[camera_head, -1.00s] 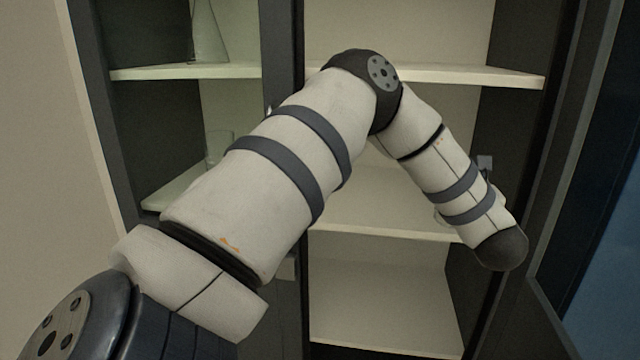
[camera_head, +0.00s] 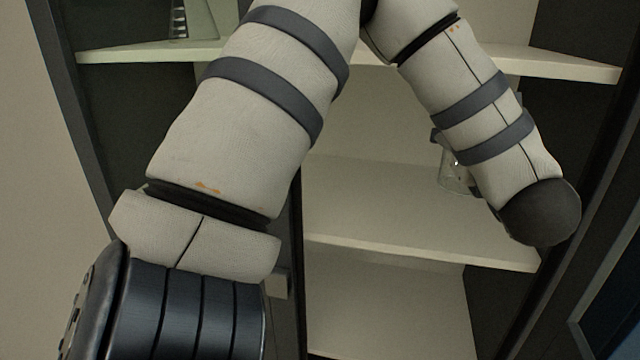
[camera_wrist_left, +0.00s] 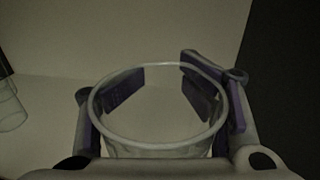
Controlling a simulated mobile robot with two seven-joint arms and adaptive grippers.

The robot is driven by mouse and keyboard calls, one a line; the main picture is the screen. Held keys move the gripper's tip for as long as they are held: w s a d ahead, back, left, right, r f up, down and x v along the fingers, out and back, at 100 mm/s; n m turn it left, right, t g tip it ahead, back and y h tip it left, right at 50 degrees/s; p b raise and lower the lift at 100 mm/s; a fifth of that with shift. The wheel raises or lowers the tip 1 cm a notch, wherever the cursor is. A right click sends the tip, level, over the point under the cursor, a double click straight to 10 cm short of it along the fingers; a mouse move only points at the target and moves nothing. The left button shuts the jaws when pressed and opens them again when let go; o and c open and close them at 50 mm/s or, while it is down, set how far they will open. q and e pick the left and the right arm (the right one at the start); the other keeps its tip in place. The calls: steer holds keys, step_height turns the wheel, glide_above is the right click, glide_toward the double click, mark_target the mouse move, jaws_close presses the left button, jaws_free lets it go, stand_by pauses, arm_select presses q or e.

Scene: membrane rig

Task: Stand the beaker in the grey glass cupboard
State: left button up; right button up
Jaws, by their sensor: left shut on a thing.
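The beaker is clear glass with a round rim (camera_wrist_left: 155,150) and fills the middle of the left wrist view. My left gripper (camera_wrist_left: 160,92) is shut on it, with dark purple-grey finger pads on either side of the rim. In the head view the beaker (camera_head: 452,178) shows partly past my left forearm, in the right part of the open grey glass cupboard (camera_head: 430,245), over the middle shelf. Most of the gripper is hidden there by the forearm. I cannot tell whether the beaker's base touches the shelf. My right gripper is not in view.
A glass vessel (camera_head: 195,20) stands on the upper left shelf. Another glass item (camera_wrist_left: 10,105) shows at the left edge of the left wrist view. The dark right side wall (camera_wrist_left: 280,95) is close to the gripper.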

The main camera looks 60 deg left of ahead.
arm_select(q)
steer(key=shift+s+d+r, duration=0.15)
steer(key=shift+s+d, duration=0.05)
steer(key=shift+s, duration=0.3)
steer(key=shift+s+d+r, duration=0.15)
steer(key=shift+s+d, duration=0.05)
steer(key=shift+s, duration=0.25)
steer(key=w+a+f+b, duration=0.1)
steer(key=w+a+f, duration=0.2)
steer(key=f, duration=0.1)
steer(key=w+a+f, duration=0.3)
steer(key=w+f, duration=0.1)
steer(key=f, duration=0.1)
steer(key=w+a+f+b, duration=0.1)
steer(key=w+a+f, duration=0.2)
steer(key=f, duration=0.1)
steer(key=shift+w+a+f+b, duration=0.25)
steer(key=shift+w+a+b, duration=0.05)
steer(key=shift+b, duration=0.05)
steer(key=shift+r, duration=0.15)
steer(key=o, duration=0.7)
steer(key=shift+f, duration=0.2)
steer(key=o, duration=0.7)
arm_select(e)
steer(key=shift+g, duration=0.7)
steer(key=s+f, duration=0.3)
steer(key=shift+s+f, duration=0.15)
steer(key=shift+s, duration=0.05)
arm_select(q)
steer(key=shift+r, duration=0.1)
